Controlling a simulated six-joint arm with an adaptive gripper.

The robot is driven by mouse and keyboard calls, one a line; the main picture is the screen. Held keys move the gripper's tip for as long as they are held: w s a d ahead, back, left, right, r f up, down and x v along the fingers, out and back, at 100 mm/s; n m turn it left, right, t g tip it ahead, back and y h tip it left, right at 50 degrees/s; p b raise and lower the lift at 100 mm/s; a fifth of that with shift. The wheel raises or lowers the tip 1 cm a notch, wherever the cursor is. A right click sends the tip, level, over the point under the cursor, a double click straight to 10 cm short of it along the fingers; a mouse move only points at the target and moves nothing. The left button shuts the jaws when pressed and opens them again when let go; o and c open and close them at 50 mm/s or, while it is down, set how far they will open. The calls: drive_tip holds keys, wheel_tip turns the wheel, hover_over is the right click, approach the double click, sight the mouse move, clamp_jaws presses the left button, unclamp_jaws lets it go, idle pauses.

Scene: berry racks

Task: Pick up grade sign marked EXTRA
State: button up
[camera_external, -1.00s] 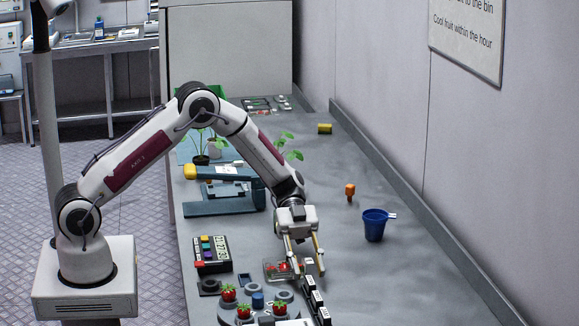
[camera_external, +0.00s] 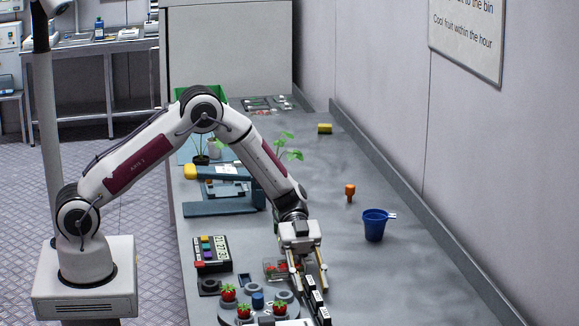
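Several small black signs with white label faces (camera_external: 317,302) stand in a row near the front of the bench. Their lettering is too small to read, so I cannot tell which one is marked EXTRA. My gripper (camera_external: 310,287) points down at the far end of this row, its two tan fingers spread apart. The far end of the row is between or just behind the fingertips; I cannot tell whether they touch it. Nothing is visibly lifted.
A clear punnet with red berries (camera_external: 275,268) sits just left of my gripper. A round grey rack (camera_external: 229,312) with strawberries is at the front left. A keypad timer (camera_external: 212,254), blue cup (camera_external: 375,226) and orange peg (camera_external: 350,192) stand farther off. Bench right of the signs is clear.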

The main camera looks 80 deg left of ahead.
sight(311, 281)
idle(0.5)
clamp_jaws()
drive_tip(key=shift+r, duration=0.1)
drive_tip(key=shift+r, duration=4.9)
